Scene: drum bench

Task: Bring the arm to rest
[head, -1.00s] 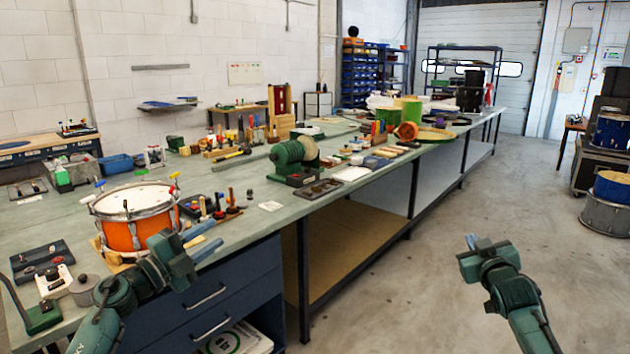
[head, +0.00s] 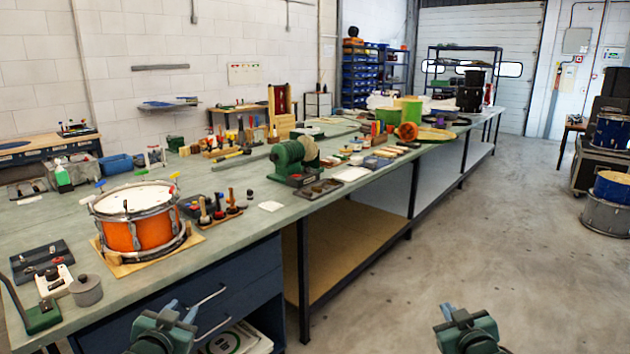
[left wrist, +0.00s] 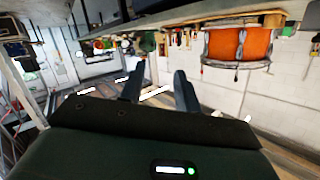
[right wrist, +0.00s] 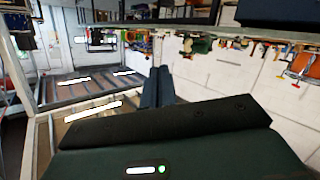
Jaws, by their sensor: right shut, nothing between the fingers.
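My left gripper (head: 180,310) is low in the head view, in front of the bench drawers and below the bench top. In the left wrist view its two fingers (left wrist: 158,88) stand apart with nothing between them, so it is open. My right gripper (head: 455,314) is low at the right of the head view, over bare floor beside the bench. In the right wrist view its fingers (right wrist: 157,86) are together and empty. Neither gripper touches anything that I can see.
The long bench (head: 235,230) runs from front left to the back. An orange drum (head: 138,232) stands on a wooden board near its front edge. A green machine (head: 290,160) stands further along. Drawers (head: 215,305) are close to my left gripper. The floor (head: 520,240) at right is clear.

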